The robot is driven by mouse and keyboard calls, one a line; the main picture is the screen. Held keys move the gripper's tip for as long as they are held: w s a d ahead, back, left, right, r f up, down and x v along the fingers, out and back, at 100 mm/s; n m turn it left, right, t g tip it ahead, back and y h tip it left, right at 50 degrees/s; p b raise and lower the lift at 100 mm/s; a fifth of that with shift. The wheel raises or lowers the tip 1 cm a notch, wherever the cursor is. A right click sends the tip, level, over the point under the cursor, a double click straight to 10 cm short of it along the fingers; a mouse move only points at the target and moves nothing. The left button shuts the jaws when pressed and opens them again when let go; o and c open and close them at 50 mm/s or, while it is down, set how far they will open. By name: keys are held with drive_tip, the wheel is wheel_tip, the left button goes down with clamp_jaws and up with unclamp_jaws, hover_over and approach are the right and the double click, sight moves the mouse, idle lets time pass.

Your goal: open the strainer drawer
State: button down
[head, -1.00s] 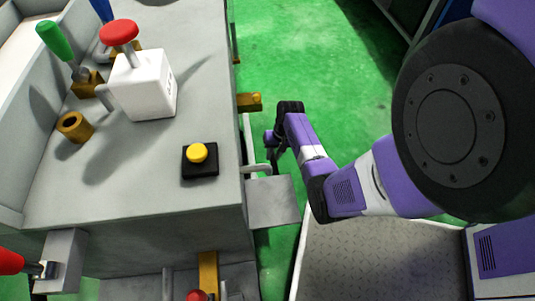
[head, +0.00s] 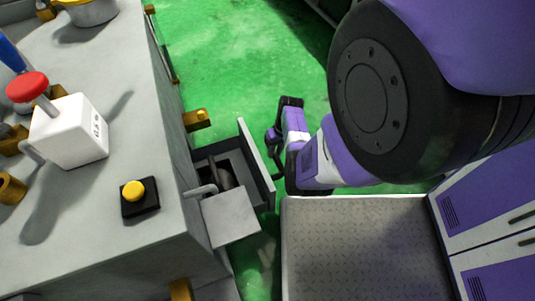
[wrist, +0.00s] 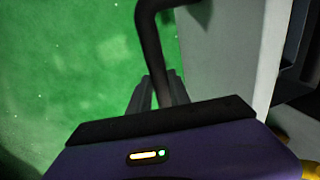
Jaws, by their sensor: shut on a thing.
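The strainer drawer (head: 257,155) stands pulled out from the side of the grey machine body in the head view, with its grey front panel facing my arm. A dark rounded thing (head: 224,176) lies inside it. My gripper (head: 274,138) is at the outer side of the front panel. In the wrist view my gripper (wrist: 156,92) is shut on the dark bent drawer handle (wrist: 150,40), which passes between its fingers. The pale drawer front (wrist: 232,45) shows to the right there. The hold itself is hard to see in the head view.
A grey plate (head: 231,217) juts out in front of the drawer's near end. A brass fitting (head: 197,120) sticks out beyond its far end. A yellow button (head: 133,190) and a white box with a red knob (head: 69,131) stand on the machine top. Green floor lies beyond.

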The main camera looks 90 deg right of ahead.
drive_tip(key=shift+s+d, duration=0.1)
drive_tip(key=shift+s, duration=0.15)
drive_tip(key=c, duration=1.2)
unclamp_jaws()
drive_tip(key=shift+c, duration=0.2)
wheel_tip(320, 180, up, 8)
drive_tip(key=s+p, duration=0.1)
drive_tip(key=p, duration=0.2)
drive_tip(key=shift+s+d+f+p, duration=0.2)
drive_tip(key=shift+d+p, duration=0.1)
drive_tip(key=shift+p, duration=0.1)
drive_tip(key=shift+s, duration=0.1)
